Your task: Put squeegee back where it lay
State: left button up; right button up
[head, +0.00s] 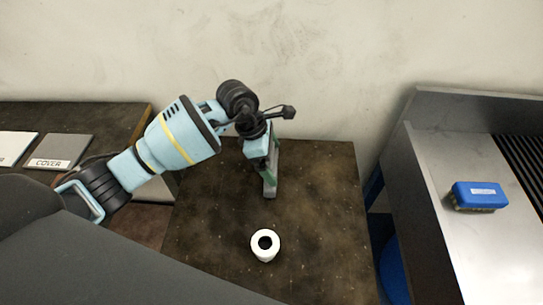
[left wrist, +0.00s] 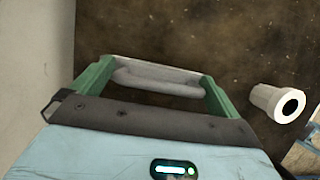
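My left gripper (head: 270,172) reaches down over the dark brown table from the upper left. In the left wrist view its two green fingers (left wrist: 158,88) stand wide apart. A grey bar, which I take for the squeegee (left wrist: 160,76), spans the gap between them and touches both fingers. In the head view the grey end of the squeegee (head: 270,189) shows below the fingers, over the back middle of the table. I cannot tell whether it touches the tabletop. Its full shape is hidden by the gripper. My right gripper is not in view.
A white hollow cylinder (head: 265,246) stands on the brown table (head: 325,220), nearer than the gripper. A grey mat marked COVER (head: 58,149) lies on the left counter. A wall (head: 330,60) closes the back.

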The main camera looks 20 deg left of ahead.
pick_arm(q)
jog(key=p+v, duration=0.5)
jog(key=v, duration=0.7)
jog(key=shift+p, duration=0.3)
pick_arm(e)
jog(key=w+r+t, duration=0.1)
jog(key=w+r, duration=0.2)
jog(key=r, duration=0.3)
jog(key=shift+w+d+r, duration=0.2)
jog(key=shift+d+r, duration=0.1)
pick_arm(q)
jog(key=shift+r, duration=0.1)
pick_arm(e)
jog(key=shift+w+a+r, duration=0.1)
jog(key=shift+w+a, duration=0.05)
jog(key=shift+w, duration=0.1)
